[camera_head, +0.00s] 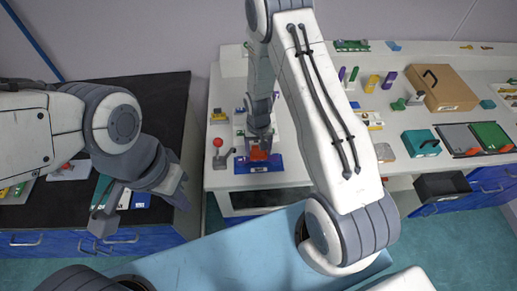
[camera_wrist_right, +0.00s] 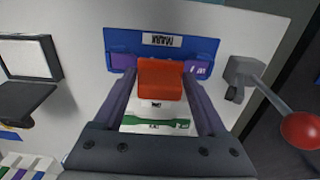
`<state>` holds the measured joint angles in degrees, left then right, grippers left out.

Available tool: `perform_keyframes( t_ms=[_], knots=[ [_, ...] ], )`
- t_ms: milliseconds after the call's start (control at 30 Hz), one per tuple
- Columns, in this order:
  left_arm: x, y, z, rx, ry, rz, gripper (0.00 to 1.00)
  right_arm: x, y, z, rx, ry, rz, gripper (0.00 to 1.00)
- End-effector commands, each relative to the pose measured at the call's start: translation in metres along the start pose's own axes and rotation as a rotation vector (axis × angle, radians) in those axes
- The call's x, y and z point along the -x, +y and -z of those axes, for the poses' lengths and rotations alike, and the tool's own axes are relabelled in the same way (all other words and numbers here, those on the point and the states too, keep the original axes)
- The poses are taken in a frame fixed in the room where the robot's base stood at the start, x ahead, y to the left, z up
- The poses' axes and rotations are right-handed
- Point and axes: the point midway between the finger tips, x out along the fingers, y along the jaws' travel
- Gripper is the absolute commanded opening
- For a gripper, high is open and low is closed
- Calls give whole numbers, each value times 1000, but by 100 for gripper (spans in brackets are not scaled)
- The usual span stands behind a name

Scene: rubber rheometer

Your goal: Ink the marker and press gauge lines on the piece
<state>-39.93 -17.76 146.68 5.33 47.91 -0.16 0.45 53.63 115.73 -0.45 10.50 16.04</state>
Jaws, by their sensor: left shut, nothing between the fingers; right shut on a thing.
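My right gripper (camera_head: 260,140) is shut on an orange marker block (camera_head: 257,154), low over a blue fixture (camera_head: 275,163). In the right wrist view, the gripper (camera_wrist_right: 160,88) has its fingers on both sides of the orange marker (camera_wrist_right: 160,78). The blue fixture (camera_wrist_right: 205,46) carries a label reading MARK. A white part with a green band (camera_wrist_right: 155,124) shows below the marker; whether they touch is unclear. An open black case with a pale panel (camera_wrist_right: 28,58), possibly the ink pad, is at left. My left gripper (camera_head: 105,222) is shut and empty over the dark bench's front edge.
A lever with a red ball (camera_wrist_right: 300,130) stands right of the fixture; it also shows in the head view (camera_head: 218,143). A brown box (camera_head: 440,88), a teal box (camera_head: 421,143) and grey and green trays (camera_head: 490,135) are on the white table's right.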

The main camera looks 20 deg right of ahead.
Motion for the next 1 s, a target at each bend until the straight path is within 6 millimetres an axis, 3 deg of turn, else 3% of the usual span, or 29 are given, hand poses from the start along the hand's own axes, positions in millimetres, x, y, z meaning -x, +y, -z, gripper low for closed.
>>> perform_keyframes(
  t_ms=[1000],
  knots=[
    [-5, 0, 0, 0, 0, 0, 0, -6, 0, 0, 0, 0, 0, 39]
  ],
)
